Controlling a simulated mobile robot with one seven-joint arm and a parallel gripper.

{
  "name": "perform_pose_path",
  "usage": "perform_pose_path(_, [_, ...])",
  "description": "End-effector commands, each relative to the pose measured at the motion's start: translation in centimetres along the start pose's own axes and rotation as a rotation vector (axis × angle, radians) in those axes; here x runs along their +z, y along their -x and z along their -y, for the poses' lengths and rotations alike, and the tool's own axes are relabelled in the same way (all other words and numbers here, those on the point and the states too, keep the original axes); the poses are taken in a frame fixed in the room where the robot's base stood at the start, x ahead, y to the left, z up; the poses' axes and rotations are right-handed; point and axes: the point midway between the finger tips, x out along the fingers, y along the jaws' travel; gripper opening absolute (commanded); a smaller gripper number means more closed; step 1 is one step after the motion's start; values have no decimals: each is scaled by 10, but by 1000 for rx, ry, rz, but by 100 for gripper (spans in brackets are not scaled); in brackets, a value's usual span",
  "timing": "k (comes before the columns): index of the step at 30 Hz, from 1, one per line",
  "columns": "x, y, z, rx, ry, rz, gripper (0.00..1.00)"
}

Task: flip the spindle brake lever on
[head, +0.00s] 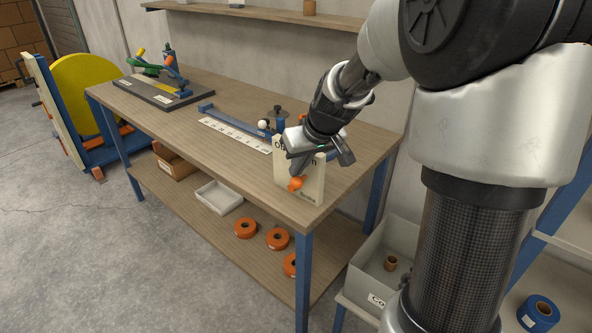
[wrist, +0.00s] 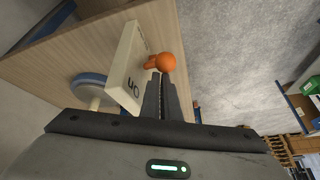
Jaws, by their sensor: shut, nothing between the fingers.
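The brake lever's orange knob (head: 296,184) shows low on the front of an upright cream panel (head: 312,187) at the table's right front corner. The panel carries an "on" label at its right and a partly covered "off" label at its left. In the wrist view the orange knob (wrist: 166,62) stands out from the panel (wrist: 125,70), just beyond my fingertips. My gripper (head: 296,168) is shut and empty, in front of the panel and just above the knob. I cannot tell whether the fingertips touch the lever, or which label it points to.
A blue and white disc (wrist: 92,88) sits behind the panel. A blue rail (head: 240,122) and a white ruler strip (head: 235,135) lie left of the panel. A black board with levers (head: 160,93) is at the table's far left. Orange rolls (head: 277,239) lie on the lower shelf.

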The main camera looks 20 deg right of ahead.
Motion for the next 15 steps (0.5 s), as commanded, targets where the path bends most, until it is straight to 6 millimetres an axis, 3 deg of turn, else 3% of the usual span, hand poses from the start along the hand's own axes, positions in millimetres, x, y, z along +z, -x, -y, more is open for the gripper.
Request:
perform_pose_path(1, [11,-4,-2,-2,-3,19,0])
perform_pose_path(3, [14,-4,-3,-3,-4,22,0])
perform_pose_path(15, [20,-6,-8,-1,-7,29,0])
